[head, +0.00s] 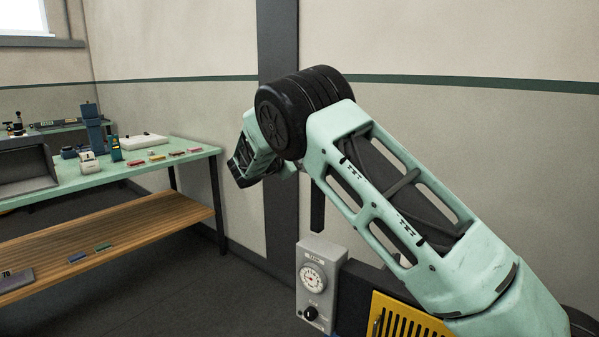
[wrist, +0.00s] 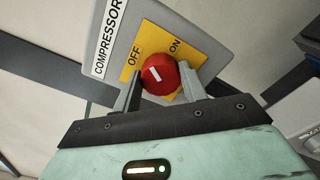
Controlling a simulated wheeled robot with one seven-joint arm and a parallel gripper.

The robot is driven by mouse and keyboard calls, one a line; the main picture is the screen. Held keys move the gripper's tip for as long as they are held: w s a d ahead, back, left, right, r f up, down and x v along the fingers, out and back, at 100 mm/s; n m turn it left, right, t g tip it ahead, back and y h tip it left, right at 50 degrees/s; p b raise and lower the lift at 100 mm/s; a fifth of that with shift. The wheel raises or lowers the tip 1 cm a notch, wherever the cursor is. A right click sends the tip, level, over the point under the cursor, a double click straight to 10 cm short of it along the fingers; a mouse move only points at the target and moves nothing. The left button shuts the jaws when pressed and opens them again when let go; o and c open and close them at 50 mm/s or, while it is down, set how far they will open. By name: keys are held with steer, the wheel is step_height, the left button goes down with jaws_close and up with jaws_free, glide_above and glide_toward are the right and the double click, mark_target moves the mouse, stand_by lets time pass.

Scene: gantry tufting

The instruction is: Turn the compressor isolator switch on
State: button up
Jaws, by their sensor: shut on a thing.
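The compressor isolator switch shows in the wrist view as a grey box (wrist: 208,30) with a white COMPRESSOR label (wrist: 106,38). Its yellow plate (wrist: 153,40) reads OFF at left and ON at right. The red knob (wrist: 168,86) has a short white mark slanting up and left, roughly toward OFF. My gripper (wrist: 160,76) is shut on the red knob, one finger on each side. In the head view my arm reaches toward the wall; its fingers and the switch are hidden there.
A grey box with a round gauge and black knob (head: 310,314) stands below my arm. A yellow slotted panel (head: 405,318) is right of it. A green-topped workbench (head: 185,156) with small items stands at left. Dark floor between is clear.

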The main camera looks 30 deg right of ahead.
steer(key=m+b, duration=0.3)
steer(key=b, duration=0.3)
steer(key=m+b, duration=0.4)
steer(key=b, duration=0.2)
steer(key=m+b, duration=0.4)
steer(key=b, duration=0.3)
steer(key=shift+f, duration=0.4)
steer(key=shift+r+m, duration=0.1)
steer(key=shift+m, duration=0.2)
steer(key=o, duration=1)
steer(key=shift+r, duration=0.1)
steer(key=shift+s+a, duration=0.1)
steer(key=shift+a, duration=0.05)
steer(key=v, duration=1.7)
steer(key=shift+a, duration=0.1)
